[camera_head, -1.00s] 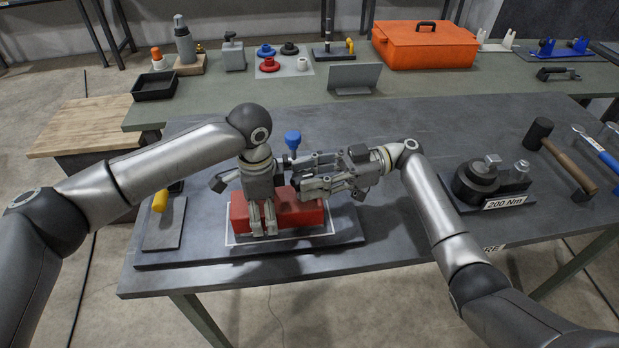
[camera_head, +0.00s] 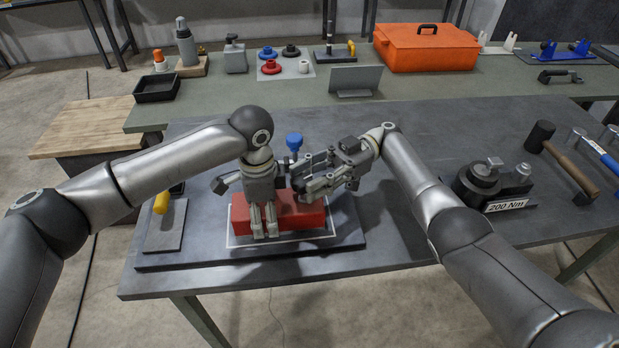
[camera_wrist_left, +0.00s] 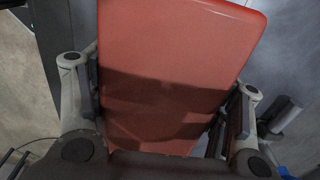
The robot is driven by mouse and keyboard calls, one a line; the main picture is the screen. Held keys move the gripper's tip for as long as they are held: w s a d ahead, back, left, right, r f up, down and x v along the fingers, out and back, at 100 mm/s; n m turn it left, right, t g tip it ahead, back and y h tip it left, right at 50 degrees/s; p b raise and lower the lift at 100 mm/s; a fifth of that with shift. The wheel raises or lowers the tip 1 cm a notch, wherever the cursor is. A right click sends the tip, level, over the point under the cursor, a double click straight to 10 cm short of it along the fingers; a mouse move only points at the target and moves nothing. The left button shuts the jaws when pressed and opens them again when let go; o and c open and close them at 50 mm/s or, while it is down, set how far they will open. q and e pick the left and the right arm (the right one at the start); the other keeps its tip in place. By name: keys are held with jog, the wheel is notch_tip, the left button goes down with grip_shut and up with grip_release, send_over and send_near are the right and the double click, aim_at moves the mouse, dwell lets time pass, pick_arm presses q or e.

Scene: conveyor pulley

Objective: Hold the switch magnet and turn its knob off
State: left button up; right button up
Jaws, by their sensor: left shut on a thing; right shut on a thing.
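The switch magnet (camera_head: 309,219) is a red block inside a white outline on a dark plate. Its red body (camera_wrist_left: 180,60) also fills the middle of the left wrist view. My left gripper (camera_head: 265,228) points down and is shut on the red block, with a finger on each side. My right gripper (camera_head: 298,187) comes in from the right, low over the block, and is shut on the knob. A blue cap (camera_head: 294,141) rises just behind the right fingers. The part of the knob between the fingers is hidden.
A yellow-handled tool (camera_head: 161,202) lies left of the block. A black 200 Nm fixture (camera_head: 482,183), a mallet (camera_head: 538,133) and blue-handled tool lie at right. An orange case (camera_head: 425,50) stands on the back bench.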

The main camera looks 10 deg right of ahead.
aim_at(310, 176)
jog(key=shift+s+f, duration=0.1)
jog(key=shift+f, duration=0.05)
jog(key=o, duration=1)
jog(key=shift+r, duration=0.25)
notch_tip(310, 176, up, 10)
jog(key=shift+f, duration=0.15)
